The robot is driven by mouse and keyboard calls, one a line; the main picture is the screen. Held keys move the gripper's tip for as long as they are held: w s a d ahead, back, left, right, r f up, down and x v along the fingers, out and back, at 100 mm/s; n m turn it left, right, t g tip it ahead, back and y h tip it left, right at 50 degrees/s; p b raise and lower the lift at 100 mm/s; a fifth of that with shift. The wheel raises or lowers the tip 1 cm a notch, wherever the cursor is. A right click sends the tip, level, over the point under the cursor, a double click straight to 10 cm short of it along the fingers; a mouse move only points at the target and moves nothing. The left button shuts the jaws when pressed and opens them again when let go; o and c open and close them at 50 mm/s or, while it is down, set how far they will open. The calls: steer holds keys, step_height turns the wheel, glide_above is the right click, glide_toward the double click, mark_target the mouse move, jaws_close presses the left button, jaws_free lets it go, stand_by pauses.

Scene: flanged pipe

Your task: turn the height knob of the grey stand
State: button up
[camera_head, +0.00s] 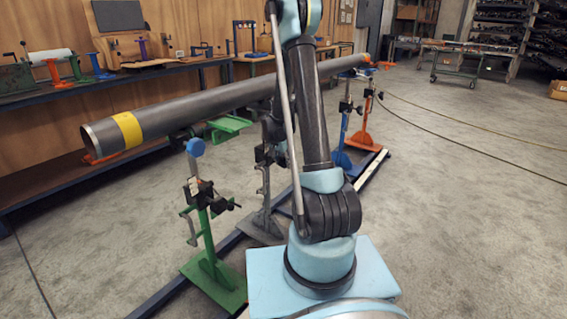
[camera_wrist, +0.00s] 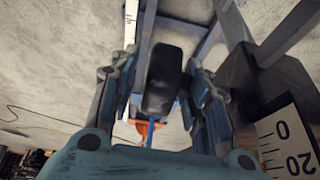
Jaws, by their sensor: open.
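The grey stand (camera_head: 263,228) stands on the floor rail in the head view, just left of my arm and partly hidden by it. Its height knob cannot be made out there. In the wrist view a black, rounded, knob-like part (camera_wrist: 163,78) lies between the two fingers of my gripper (camera_wrist: 164,72). The fingers are apart, one on each side of it, with a narrow gap at each side. I cannot tell how deep it sits between them. My gripper is hidden in the head view.
A long grey pipe (camera_head: 200,106) with a yellow band lies across the stands. A green stand (camera_head: 207,235) is in front, and blue (camera_head: 343,125) and orange (camera_head: 363,132) stands are behind. A scale plate (camera_wrist: 284,140) is close at right in the wrist view. Open floor lies right.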

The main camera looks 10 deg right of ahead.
mark_target(281, 160)
jaws_close()
steer(key=shift+g+y, duration=0.5)
jaws_free()
steer(key=v, duration=1.2)
